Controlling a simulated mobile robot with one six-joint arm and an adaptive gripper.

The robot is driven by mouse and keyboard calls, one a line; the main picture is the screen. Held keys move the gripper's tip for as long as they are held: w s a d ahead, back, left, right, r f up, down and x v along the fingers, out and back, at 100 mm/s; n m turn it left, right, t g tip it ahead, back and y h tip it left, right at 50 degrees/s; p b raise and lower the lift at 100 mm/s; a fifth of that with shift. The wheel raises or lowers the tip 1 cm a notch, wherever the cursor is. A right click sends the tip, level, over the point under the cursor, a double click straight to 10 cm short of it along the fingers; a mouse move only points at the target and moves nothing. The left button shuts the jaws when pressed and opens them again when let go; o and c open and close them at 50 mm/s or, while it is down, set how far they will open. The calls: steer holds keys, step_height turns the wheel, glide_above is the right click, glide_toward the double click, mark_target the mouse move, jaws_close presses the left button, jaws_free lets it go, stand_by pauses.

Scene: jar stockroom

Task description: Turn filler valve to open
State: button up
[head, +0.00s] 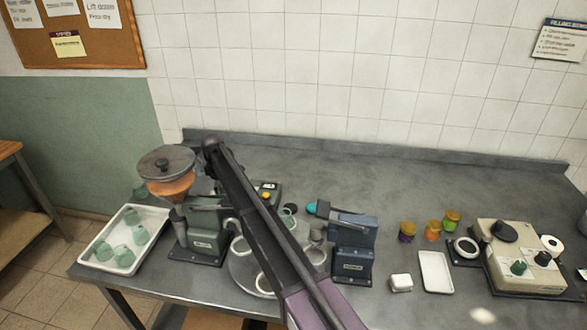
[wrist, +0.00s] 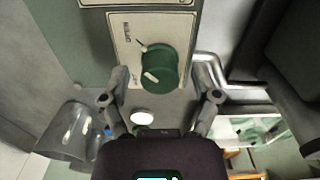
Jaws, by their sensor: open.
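The filler is the green machine (head: 205,238) with a round hopper (head: 167,163) at the left of the bench in the head view. My gripper (wrist: 164,82) is open, with one finger on each side of the knob. Whether either finger touches it I cannot tell. In the head view my arm hides the knob and the gripper.
A white tray (head: 130,228) of greenish jars stands left of the filler. A round turntable (head: 243,270) lies partly under my arm. A blue machine (head: 353,250), several small coloured jars and a beige control box (head: 530,275) stand to the right. The rear bench is clear.

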mark_target(220, 187)
steer(key=shift+n, duration=0.6)
steer(key=shift+r+p, duration=0.4)
step_height(220, 187, up, 14)
steer(key=f+p, duration=0.1)
steer(key=p, duration=1.3)
steer(key=s+d+f+m+t+b, duration=0.1)
steer(key=d+m, duration=0.6)
steer(key=d, duration=2)
steer(key=shift+s+d+f+m+h+b, duration=0.2)
steer(key=shift+s+m+h+b, duration=0.1)
steer(key=shift+s+b, duration=0.45)
steer(key=shift+r, duration=0.15)
